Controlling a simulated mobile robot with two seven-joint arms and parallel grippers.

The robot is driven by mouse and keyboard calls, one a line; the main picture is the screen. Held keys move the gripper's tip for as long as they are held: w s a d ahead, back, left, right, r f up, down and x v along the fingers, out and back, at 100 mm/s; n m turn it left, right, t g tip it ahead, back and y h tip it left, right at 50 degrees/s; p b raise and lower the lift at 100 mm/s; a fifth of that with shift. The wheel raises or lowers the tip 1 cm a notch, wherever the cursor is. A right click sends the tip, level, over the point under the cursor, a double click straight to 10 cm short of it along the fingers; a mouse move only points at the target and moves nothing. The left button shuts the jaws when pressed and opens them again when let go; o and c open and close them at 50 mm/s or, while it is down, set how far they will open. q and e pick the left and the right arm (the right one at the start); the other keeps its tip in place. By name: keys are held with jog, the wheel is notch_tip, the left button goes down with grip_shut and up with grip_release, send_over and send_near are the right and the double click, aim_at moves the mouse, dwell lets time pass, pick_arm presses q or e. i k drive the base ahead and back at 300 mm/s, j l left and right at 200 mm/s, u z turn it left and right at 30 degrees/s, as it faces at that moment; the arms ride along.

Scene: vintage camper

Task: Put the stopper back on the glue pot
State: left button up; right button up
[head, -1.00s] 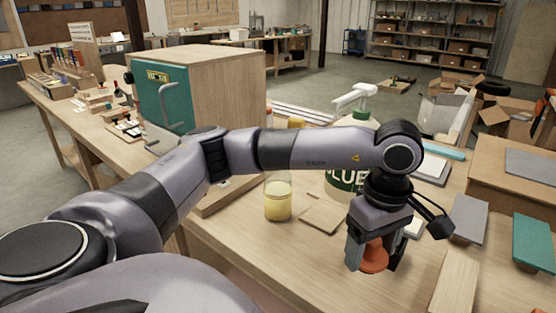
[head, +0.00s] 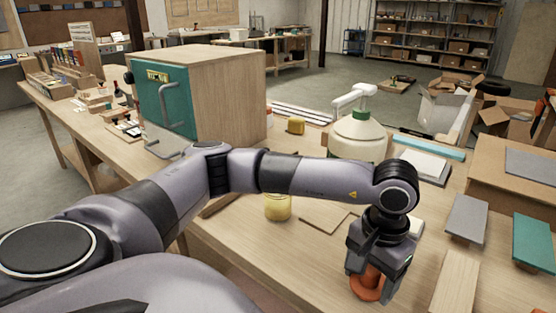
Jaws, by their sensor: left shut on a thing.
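My left gripper (head: 374,272) is shut on an orange-red stopper (head: 368,291), low over the front right of the bench. I cannot tell whether the stopper touches the bench top. The glue pot, a small glass jar with yellow contents (head: 278,208), stands on the bench to the left of the gripper. My left forearm passes in front of the pot's upper part, so its mouth is hidden. My right gripper is not in view.
A large cream pump bottle (head: 358,138) stands behind my forearm. A wooden cabinet with a teal door (head: 166,101) is at the back left. A thin wooden square (head: 322,219) lies between pot and gripper. Wooden board (head: 455,283), grey block (head: 466,216) and teal block (head: 532,242) lie right.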

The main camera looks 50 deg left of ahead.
aim_at(277, 207)
jog(key=k+j+u, duration=0.2)
jog(key=k+j, duration=0.2)
jog(key=j, duration=0.25)
jog(key=k+j, duration=0.2)
jog(key=j, duration=0.15)
jog(key=k+j+u, duration=0.15)
jog(key=j, duration=0.2)
jog(key=k+j+u, duration=0.1)
jog(key=j, duration=0.3)
jog(key=k, duration=0.1)
